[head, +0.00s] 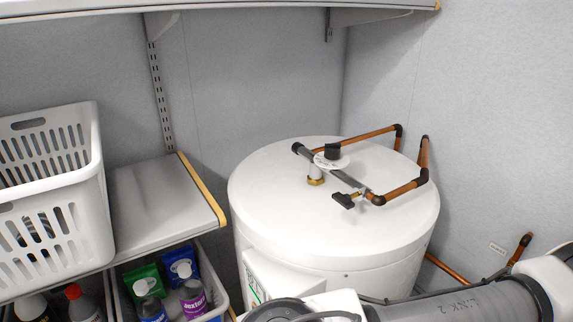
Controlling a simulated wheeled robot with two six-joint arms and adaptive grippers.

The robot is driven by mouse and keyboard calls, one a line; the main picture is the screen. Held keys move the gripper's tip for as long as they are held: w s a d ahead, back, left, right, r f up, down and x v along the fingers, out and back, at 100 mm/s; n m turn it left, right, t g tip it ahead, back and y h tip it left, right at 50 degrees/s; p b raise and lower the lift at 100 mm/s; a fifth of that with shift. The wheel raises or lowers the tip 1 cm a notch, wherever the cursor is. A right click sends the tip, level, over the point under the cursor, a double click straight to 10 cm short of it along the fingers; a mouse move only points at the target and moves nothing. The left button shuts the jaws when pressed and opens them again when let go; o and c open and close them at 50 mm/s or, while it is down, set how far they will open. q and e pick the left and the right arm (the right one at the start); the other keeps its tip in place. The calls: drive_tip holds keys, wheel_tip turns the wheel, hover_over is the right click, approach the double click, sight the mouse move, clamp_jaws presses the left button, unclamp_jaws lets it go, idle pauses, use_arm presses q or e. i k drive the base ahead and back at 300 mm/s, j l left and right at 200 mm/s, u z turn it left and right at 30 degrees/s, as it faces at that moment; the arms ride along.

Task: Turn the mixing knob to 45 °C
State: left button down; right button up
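The mixing knob (332,151) is a small black knob on a round white dial plate (331,161). It sits on the pipework on top of the white round tank (285,215). The dial's markings are too small to read, so I cannot tell its setting. A second black handle (343,201) on a brass stem sits on the pipe nearer to me. Neither of my grippers is in view. Parts of my own arm cross the bottom right, in front of the tank's lower side. Nothing of mine touches the knob.
Copper pipes (404,188) with dark elbows run from the tank top to the right wall. At left, a shelf (160,205) holds a white basket (50,190); bottles stand in a bin (122,297) below. A high shelf (230,10) overhangs. Space directly above the knob looks clear.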

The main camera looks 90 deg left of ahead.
sight(332, 150)
drive_tip(key=u, duration=0.45)
drive_tip(key=l+u, duration=0.1)
drive_tip(key=u, duration=0.75)
drive_tip(key=k+u, duration=0.1)
drive_tip(key=u, duration=0.8)
drive_tip(key=k+l, duration=0.05)
